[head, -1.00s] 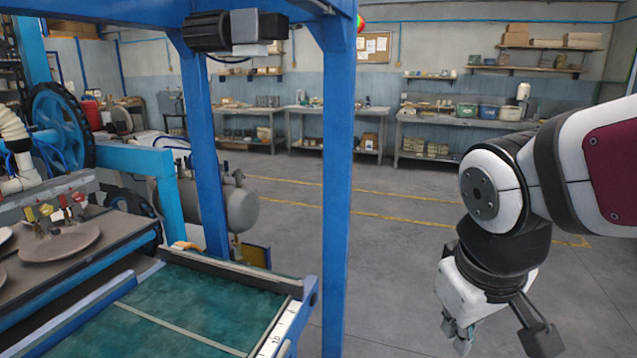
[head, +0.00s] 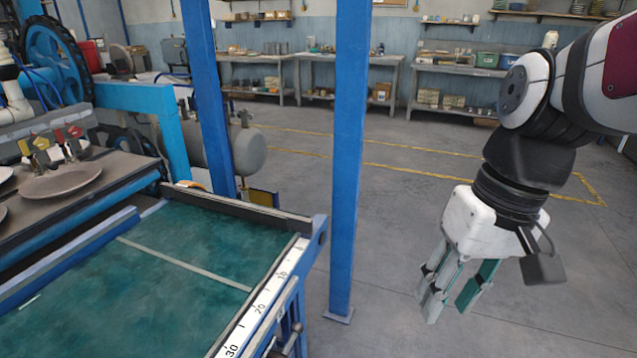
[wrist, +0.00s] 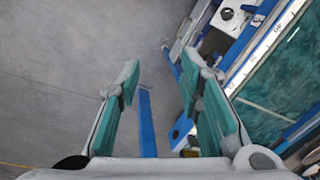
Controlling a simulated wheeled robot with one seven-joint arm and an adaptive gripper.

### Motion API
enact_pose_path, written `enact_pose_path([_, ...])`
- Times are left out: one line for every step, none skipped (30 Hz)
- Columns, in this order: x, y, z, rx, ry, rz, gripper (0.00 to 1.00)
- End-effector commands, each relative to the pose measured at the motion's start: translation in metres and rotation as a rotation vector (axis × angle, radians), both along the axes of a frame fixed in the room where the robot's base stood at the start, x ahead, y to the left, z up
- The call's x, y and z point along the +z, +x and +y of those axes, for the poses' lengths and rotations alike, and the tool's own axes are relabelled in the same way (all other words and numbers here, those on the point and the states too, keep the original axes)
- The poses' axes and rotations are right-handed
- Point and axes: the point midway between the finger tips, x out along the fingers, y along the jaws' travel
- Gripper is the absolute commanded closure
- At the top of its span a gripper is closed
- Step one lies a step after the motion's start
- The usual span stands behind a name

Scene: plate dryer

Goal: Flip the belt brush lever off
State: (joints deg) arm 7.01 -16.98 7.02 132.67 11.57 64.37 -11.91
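My gripper (head: 452,298) hangs over open floor at the right in the head view, pointing down. In the wrist view its two teal-padded fingers (wrist: 170,105) are spread apart with nothing between them. A small dark handle (head: 291,341) sticks out at the near right side of the green belt table, well left of my gripper; I cannot tell whether it is the belt brush lever. In the wrist view a white part with a dark round spot (wrist: 226,14) sits beside the belt frame at the upper right; it is too small to identify.
The green belt (head: 150,285) has a numbered white scale (head: 262,306) along its right edge. A blue post (head: 346,160) stands between the belt and my gripper. Red and yellow clamps (head: 55,145) and a round plate (head: 60,180) are at the left. The floor around my gripper is clear.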

Motion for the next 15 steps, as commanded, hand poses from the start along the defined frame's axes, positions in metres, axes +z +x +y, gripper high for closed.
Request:
enact_pose_path([-0.025,0.018,0.005,0.013,0.029,0.048,0.67])
enact_pose_path([-0.035,0.025,0.009,0.024,0.049,0.073,0.67])
enact_pose_path([-0.047,0.035,0.014,0.039,0.075,0.104,0.67])
enact_pose_path([-0.056,0.042,0.018,0.048,0.097,0.128,0.67])
enact_pose_path([-0.066,0.049,0.022,0.059,0.118,0.151,0.67])
enact_pose_path([-0.079,0.059,0.027,0.072,0.150,0.180,0.67])
enact_pose_path([-0.088,0.066,0.031,0.081,0.176,0.202,0.67])
enact_pose_path([-0.098,0.073,0.034,0.090,0.200,0.223,0.67])
enact_pose_path([-0.111,0.082,0.040,0.103,0.236,0.250,0.67])
enact_pose_path([-0.121,0.089,0.043,0.111,0.264,0.270,0.67])
enact_pose_path([-0.131,0.096,0.047,0.120,0.294,0.288,0.67])
enact_pose_path([-0.144,0.104,0.052,0.132,0.333,0.314,0.67])
enact_pose_path([-0.154,0.111,0.055,0.139,0.364,0.331,0.67])
enact_pose_path([-0.164,0.117,0.059,0.146,0.396,0.347,0.67])
enact_pose_path([-0.178,0.125,0.063,0.156,0.440,0.369,0.67])
